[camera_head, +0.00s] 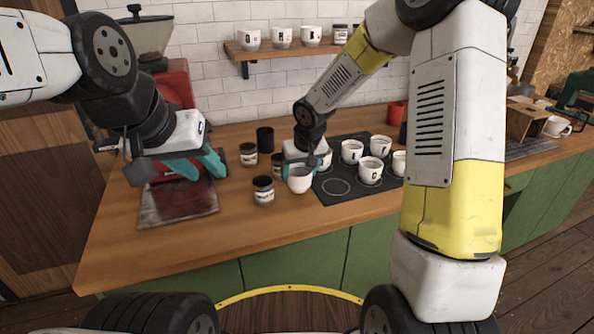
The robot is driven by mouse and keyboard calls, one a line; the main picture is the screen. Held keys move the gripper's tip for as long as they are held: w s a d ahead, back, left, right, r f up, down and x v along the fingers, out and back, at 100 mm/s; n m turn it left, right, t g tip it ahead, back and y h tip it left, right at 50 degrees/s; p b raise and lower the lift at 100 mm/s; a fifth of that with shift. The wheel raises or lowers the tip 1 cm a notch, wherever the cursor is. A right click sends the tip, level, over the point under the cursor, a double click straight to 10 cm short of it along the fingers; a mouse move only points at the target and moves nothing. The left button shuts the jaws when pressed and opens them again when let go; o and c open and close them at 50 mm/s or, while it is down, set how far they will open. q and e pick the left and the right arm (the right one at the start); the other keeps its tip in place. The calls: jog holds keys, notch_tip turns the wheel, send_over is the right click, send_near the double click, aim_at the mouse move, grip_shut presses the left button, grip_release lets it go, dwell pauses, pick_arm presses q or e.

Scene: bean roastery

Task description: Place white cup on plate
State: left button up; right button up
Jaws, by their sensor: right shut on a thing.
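My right gripper (302,166), reaching in from the upper right, is shut on a white cup (300,184). The cup is upright at the left edge of a black mat (336,188) marked with rings; I cannot tell whether it touches the counter. Several white lettered cups (370,169) stand on the mat, and one is partly hidden behind my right gripper. An empty ring lies just right of the held cup. No separate plate is clearly recognisable. My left gripper (204,167) is open and empty, with its teal fingers above a dark reddish board (178,210).
Dark labelled jars (263,190) and a black canister (265,139) stand left of the held cup. A red machine (174,86) is at the back left. A shelf (290,49) holds more cups. The counter front (230,240) is clear. My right arm hides the mat's right side.

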jog(key=shift+f, duration=1.55)
jog(key=shift+f, duration=0.1)
jog(key=o, duration=1.6)
